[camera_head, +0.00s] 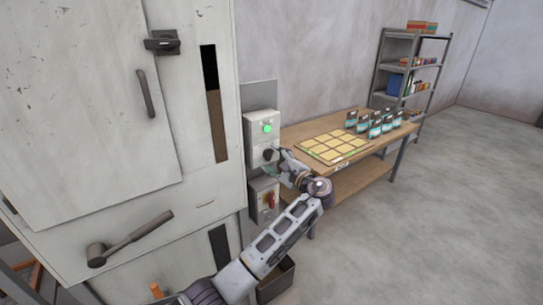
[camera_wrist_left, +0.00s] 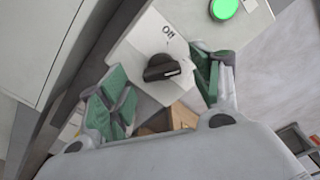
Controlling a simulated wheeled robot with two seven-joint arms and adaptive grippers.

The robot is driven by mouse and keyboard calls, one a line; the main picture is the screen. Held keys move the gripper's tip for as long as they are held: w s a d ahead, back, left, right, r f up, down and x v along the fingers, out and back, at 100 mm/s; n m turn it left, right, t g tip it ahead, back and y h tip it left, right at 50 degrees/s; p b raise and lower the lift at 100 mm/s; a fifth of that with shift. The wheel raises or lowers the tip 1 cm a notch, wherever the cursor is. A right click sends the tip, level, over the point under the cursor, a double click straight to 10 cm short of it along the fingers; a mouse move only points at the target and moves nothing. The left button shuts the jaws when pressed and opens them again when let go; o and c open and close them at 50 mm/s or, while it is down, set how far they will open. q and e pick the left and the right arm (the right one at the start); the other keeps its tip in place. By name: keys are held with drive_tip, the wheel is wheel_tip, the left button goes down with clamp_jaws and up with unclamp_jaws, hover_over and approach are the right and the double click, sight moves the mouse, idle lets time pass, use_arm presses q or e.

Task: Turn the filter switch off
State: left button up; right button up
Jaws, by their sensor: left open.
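The filter switch is a black rotary knob (camera_wrist_left: 163,68) on the grey control box (camera_head: 258,127), beside the cabinet. In the left wrist view, the word "Off" is printed above the knob. The knob's pale mark is at its right end, turned away from that word. A green lamp (camera_head: 267,128) glows above the knob, and it also shows in the left wrist view (camera_wrist_left: 223,9). My left gripper (camera_head: 278,158) is open in front of the box, with its green-padded fingers on either side of the knob. I cannot tell whether they touch it. My right gripper is out of view.
A lower box with a red switch (camera_head: 270,200) is below the control box. The large pale cabinet (camera_head: 100,110) stands at left. A wooden table (camera_head: 300,131) with a yellow-squared board and several small bags stands at right. A shelf rack (camera_head: 384,68) is behind it.

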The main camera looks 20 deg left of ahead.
use_arm(q)
drive_tip(key=shift+x, duration=1.05)
drive_tip(key=c, duration=1)
